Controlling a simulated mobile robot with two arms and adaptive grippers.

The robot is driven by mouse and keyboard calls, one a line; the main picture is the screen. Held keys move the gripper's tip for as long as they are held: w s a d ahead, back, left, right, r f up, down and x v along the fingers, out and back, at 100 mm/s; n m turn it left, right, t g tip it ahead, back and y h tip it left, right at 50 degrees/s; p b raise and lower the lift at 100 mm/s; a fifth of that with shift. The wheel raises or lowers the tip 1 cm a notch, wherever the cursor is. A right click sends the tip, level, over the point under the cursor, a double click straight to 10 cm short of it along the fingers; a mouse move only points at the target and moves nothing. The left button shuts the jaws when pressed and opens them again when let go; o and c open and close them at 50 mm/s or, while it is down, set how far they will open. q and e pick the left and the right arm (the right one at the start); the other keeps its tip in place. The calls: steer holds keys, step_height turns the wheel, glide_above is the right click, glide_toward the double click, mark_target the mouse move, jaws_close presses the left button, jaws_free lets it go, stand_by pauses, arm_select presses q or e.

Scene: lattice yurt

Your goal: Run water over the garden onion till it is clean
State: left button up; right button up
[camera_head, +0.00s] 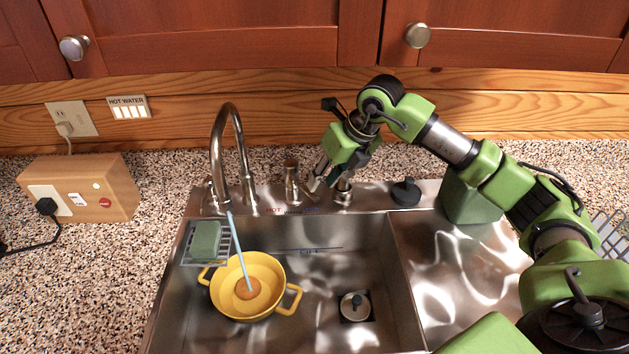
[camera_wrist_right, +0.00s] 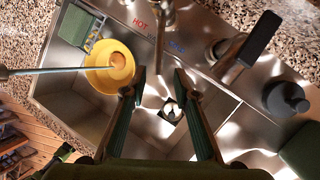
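The onion (camera_head: 247,289), small and brownish-orange, sits in a yellow two-handled pot (camera_head: 279,278) in the sink basin. Both also show in the right wrist view, the onion (camera_wrist_right: 118,60) inside the pot (camera_wrist_right: 103,80). A pale blue stream of water (camera_head: 239,245) runs from the curved faucet (camera_head: 218,145) down onto the onion. My right gripper (camera_head: 324,183) is above the back ledge of the sink, beside the tap controls (camera_head: 292,183). Its fingers are apart with nothing between them in the right wrist view (camera_wrist_right: 160,76). My left gripper is not in view.
A green sponge (camera_head: 206,240) lies on a wire rack at the basin's left. A drain stopper (camera_head: 354,306) is at the basin's right. A dark round-topped item (camera_head: 406,191) and a green container (camera_head: 468,200) stand right of the gripper. A wooden box (camera_head: 95,190) stands left.

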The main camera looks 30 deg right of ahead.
mark_target(306, 190)
steer(key=shift+w+p+x, duration=0.2)
steer(key=shift+p+x, duration=0.45)
steer(key=shift+x, duration=2)
steer(key=shift+a+r, duration=0.1)
jaws_close()
